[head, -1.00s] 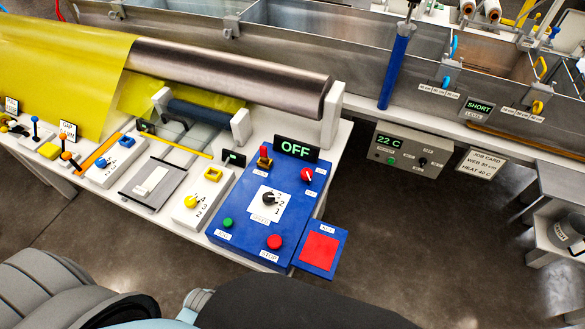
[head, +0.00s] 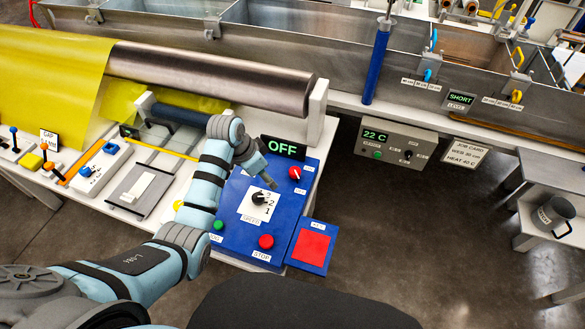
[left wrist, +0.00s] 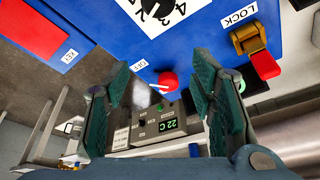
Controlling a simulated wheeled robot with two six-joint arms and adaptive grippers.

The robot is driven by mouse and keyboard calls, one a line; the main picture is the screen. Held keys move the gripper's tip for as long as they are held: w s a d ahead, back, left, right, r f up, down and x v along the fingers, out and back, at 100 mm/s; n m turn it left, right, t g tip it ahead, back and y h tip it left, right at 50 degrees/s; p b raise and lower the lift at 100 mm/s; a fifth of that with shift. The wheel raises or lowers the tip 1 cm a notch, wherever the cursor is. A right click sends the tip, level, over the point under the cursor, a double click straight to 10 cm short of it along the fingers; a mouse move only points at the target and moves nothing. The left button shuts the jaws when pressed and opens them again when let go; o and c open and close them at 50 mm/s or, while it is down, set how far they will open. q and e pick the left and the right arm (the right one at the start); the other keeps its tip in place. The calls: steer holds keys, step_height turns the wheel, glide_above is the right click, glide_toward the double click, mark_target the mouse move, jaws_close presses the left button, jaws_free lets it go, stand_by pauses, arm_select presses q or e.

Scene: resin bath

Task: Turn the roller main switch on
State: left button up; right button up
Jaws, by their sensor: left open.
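The blue control panel (head: 280,225) has a black OFF display (head: 286,148) at its back. A red rotary knob (head: 295,172) with a white pointer mark sits at the panel's back right. In the left wrist view this red knob (left wrist: 167,82) shows beside an OFF label, between my fingers. My left gripper (head: 266,178) reaches over the panel, left of the knob in the head view. In the left wrist view the left gripper (left wrist: 161,76) is open and empty. A red lever on a yellow base, labelled LOCK (left wrist: 262,62), is outside the fingers; my gripper hides it in the head view.
A black speed dial (head: 260,198), a green button (head: 219,225) and a red stop button (head: 266,241) are on the panel. A red key pad (head: 312,246) adjoins it. A steel roller (head: 215,75) lies behind.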

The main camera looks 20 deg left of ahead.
mark_target(294, 170)
arm_select(q)
steer(key=w+d+r+m+h, duration=0.1)
steer(key=w+d+r+m, duration=0.1)
steer(key=w+r, duration=0.35)
steer(key=b+x, duration=0.2)
steer(key=x, duration=0.2)
steer(key=b+x, duration=0.2)
steer(key=x, duration=0.2)
steer(key=b+x, duration=0.2)
steer(key=x, duration=0.3)
steer(key=shift+w+a+f+b, duration=0.1)
steer(key=shift+a+f+b, duration=0.1)
steer(key=shift+a+b, duration=0.2)
steer(key=shift+w+d+f+b, duration=0.2)
steer(key=shift+d+f+b, duration=0.05)
steer(key=shift+f+b, duration=0.2)
steer(key=shift+r, duration=0.15)
